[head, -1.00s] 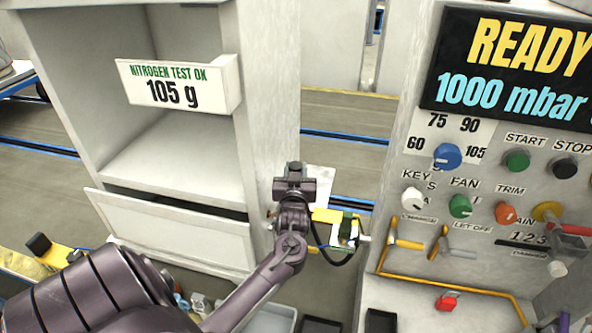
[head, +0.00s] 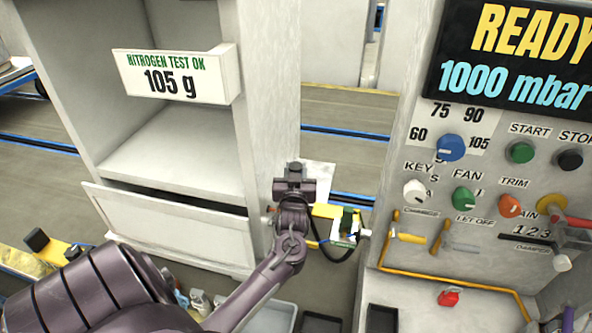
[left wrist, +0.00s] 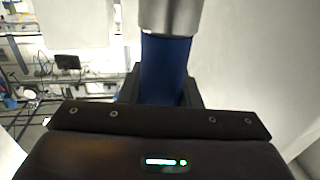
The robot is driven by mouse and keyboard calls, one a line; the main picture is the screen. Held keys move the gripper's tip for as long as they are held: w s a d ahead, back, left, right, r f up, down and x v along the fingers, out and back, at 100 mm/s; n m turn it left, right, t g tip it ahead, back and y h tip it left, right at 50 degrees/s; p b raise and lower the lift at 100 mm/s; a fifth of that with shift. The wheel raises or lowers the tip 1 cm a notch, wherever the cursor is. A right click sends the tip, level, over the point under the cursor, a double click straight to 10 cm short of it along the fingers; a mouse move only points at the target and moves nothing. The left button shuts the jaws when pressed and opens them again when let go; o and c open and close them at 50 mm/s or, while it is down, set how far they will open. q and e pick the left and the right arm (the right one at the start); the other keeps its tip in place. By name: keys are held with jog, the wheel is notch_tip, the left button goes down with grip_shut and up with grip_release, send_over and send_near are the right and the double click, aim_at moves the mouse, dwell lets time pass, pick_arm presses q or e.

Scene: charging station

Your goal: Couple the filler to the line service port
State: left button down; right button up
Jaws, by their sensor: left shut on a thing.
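My left gripper (head: 294,188) is in front of the gap between the white cabinet and the control panel, its fingers hidden from the head view. In the left wrist view the gripper (left wrist: 163,90) is shut on a blue cylinder with a silver metal collar (left wrist: 170,14), which looks like the filler. Beside it, in the head view, is a yellow part (head: 326,211) with a green and white body (head: 347,224) and a black cable. I cannot tell whether this is the line service port, or whether the filler touches it. My right gripper is not in view.
The control panel (head: 405,270), with knobs, levers and a "READY 1000 mbar" display (head: 510,58), stands to the right. Dark trays (head: 382,318) lie below.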

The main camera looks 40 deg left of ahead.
pick_arm(q)
jog(key=shift+f+b, duration=0.9)
jog(key=shift+f, duration=0.35)
jog(key=c, duration=1)
grip_release()
jog(key=shift+o, duration=0.2)
jog(key=shift+f, duration=0.1)
jog(key=b+v, duration=0.1)
jog(key=v, duration=0.7)
